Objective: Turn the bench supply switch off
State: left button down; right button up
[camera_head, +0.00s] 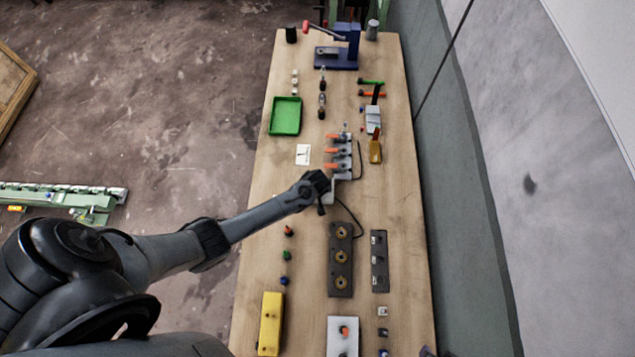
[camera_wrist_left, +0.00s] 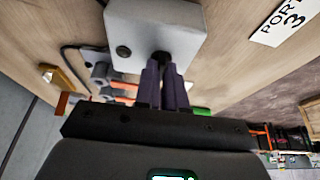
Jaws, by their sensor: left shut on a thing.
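The bench supply looks to be the white box (camera_wrist_left: 185,30) in the left wrist view, with a dark round screw or knob on its face. In the head view a pale box (camera_head: 343,190) shows beside the gripper, mostly covered by it. My left gripper (camera_wrist_left: 166,80) has its two dark purple fingers close together against the box's lower edge. It is shut on a small dark part there, which seems to be the switch; the fingers hide most of it. In the head view the left gripper (camera_head: 325,188) reaches in from the left. My right gripper is not in view.
Orange-handled clamps (camera_head: 333,150) and a black cable (camera_head: 352,215) lie close to the box. A green tray (camera_head: 285,116), a dark plate with several brass rings (camera_head: 340,275), a yellow box (camera_head: 270,322) and a blue press (camera_head: 340,50) stand on the bench.

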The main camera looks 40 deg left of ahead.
pick_arm(q)
jog(key=c, duration=1.2)
grip_release()
jog(key=shift+a, duration=0.1)
jog(key=shift+v, duration=5.4)
jog(key=shift+w, duration=0.1)
